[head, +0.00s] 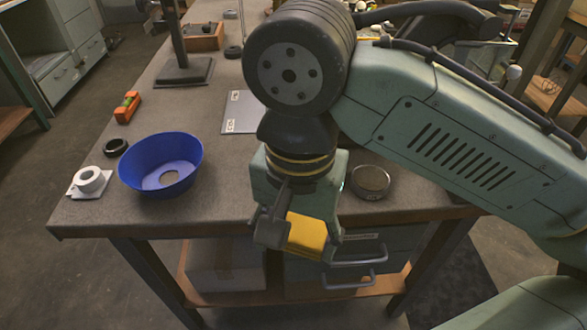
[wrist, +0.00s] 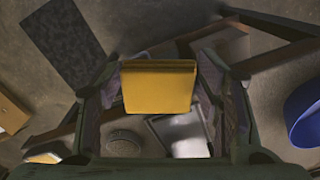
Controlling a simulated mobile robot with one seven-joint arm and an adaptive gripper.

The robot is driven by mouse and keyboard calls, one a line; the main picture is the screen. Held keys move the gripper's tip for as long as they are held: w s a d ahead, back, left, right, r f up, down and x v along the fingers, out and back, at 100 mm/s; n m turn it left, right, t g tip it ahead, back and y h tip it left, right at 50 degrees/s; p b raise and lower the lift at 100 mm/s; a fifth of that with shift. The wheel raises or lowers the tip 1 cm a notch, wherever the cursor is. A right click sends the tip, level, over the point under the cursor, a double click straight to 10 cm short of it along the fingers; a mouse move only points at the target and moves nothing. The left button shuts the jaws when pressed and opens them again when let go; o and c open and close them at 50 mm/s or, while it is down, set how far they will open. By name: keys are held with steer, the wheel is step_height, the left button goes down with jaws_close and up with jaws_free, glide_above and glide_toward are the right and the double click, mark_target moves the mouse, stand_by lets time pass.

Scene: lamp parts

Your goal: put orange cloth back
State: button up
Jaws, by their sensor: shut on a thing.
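The orange cloth (head: 307,236) looks yellow-orange and is a folded, flat block. My gripper (head: 302,240) is shut on it, with one finger on each side, and holds it near the front edge of the workbench (head: 225,216). In the wrist view the cloth (wrist: 158,88) sits between the fingers of my gripper (wrist: 160,92), its broad face towards the camera. I cannot tell from these views how high it is above the bench. My arm hides part of the bench behind the gripper.
A blue bowl (head: 160,185) stands to the left, beside a white ring (head: 90,180) and a dark ring (head: 116,146). A round dish (head: 370,182) is close on the right. An orange level (head: 127,107) and a dark stand (head: 184,72) are farther back. Drawers (head: 350,262) are below.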

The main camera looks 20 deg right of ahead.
steer(key=w+d+p, duration=0.1)
steer(key=w+d, duration=0.1)
steer(key=w, duration=0.2)
steer(key=w+d+f, duration=0.1)
steer(key=w, duration=0.4)
steer(key=w+d+p, duration=0.1)
steer(key=w+d, duration=0.1)
steer(key=w, duration=0.3)
steer(key=shift+w+d+f+p, duration=0.1)
steer(key=shift+d+f+p, duration=0.1)
steer(key=shift+d+p, duration=0.15)
steer(key=shift+f+p, duration=0.3)
steer(key=shift+f, duration=1.5)
steer(key=shift+f, duration=0.6)
steer(key=o, duration=1.2)
steer(key=shift+r, duration=0.1)
step_height(320, 180, up, 13)
steer(key=b, duration=0.1)
